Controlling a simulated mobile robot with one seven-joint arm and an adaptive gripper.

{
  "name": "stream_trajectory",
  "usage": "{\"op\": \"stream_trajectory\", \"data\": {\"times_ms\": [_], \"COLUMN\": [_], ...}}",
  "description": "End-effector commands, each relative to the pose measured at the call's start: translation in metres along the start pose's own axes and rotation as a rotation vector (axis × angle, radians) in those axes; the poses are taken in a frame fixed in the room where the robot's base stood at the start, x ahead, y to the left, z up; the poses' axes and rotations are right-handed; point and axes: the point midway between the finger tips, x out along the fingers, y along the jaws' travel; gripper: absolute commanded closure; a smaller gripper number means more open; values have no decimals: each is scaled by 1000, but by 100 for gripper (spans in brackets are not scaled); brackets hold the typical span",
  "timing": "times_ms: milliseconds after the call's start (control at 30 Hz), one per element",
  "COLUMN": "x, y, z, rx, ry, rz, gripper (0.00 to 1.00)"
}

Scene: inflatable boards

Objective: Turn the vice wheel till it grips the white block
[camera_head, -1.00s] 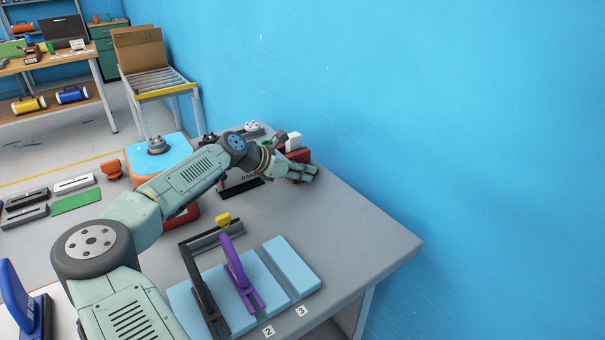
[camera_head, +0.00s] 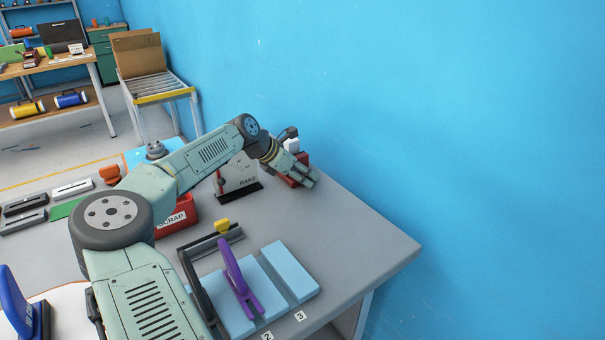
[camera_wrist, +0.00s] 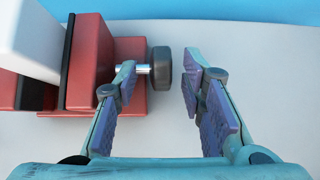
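The red vice (camera_wrist: 110,90) is at the left of the wrist view, with a black jaw facing and a silver shaft ending in a dark round wheel (camera_wrist: 162,68). The white block (camera_wrist: 35,35) stands at the vice's upper left, next to the black facing; a gap there is unclear. My gripper (camera_wrist: 158,75) is open, its fingers on either side of the wheel. The left finger overlaps the shaft; the right finger is apart from the wheel. In the head view my gripper (camera_head: 308,178) hides much of the vice (camera_head: 303,158); the white block (camera_head: 292,145) shows above it.
The blue wall stands close behind the vice. A board marked RAKE (camera_head: 238,178) and a red SCRAP bin (camera_head: 177,214) are left of my gripper. The right part of the table is clear.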

Motion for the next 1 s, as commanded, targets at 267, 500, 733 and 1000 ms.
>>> {"op": "stream_trajectory", "data": {"times_ms": [267,500,733,1000], "x": [-6,-48,-94,-119], "y": [1,1,1,0], "z": [0,0,-1,0], "rx": [0,-1,-1,0], "ry": [-1,-2,-1,0], "rz": [1,4,2,0], "gripper": [63,63,63,63]}}
